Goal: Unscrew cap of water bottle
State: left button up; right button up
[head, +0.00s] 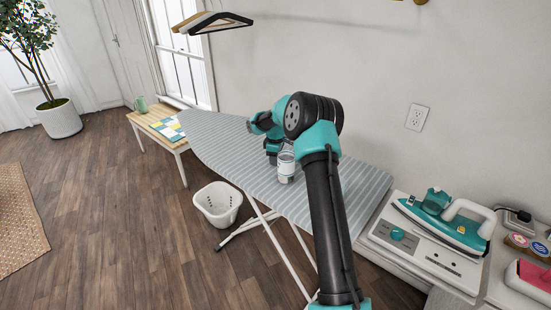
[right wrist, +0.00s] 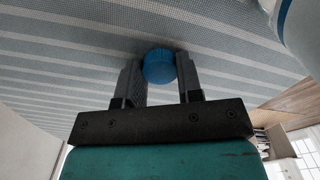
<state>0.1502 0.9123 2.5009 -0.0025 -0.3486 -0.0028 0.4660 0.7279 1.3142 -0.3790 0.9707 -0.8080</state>
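A bottle (head: 286,168), pale and clear-looking, stands upright on the striped ironing board (head: 225,150), beside my right arm in the head view. I see no blue cap on its top there. A round blue cap (right wrist: 160,66) shows in the right wrist view. My right gripper (right wrist: 162,72) has a dark finger on each side of the cap, and both seem to touch it. Striped cloth shows behind the cap, with no bottle directly under it. My left gripper is not in view.
An iron (head: 445,220) rests on a white station at the right. A white basket (head: 218,213) stands on the floor below the board. A low wooden table (head: 160,125) is behind the board's far end. The board's left part is clear.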

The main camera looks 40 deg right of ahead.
jog(key=o, duration=0.5)
jog(key=shift+c, duration=0.2)
jog(key=shift+r, duration=0.15)
notch_tip(320, 180, up, 12)
dwell(0.8)
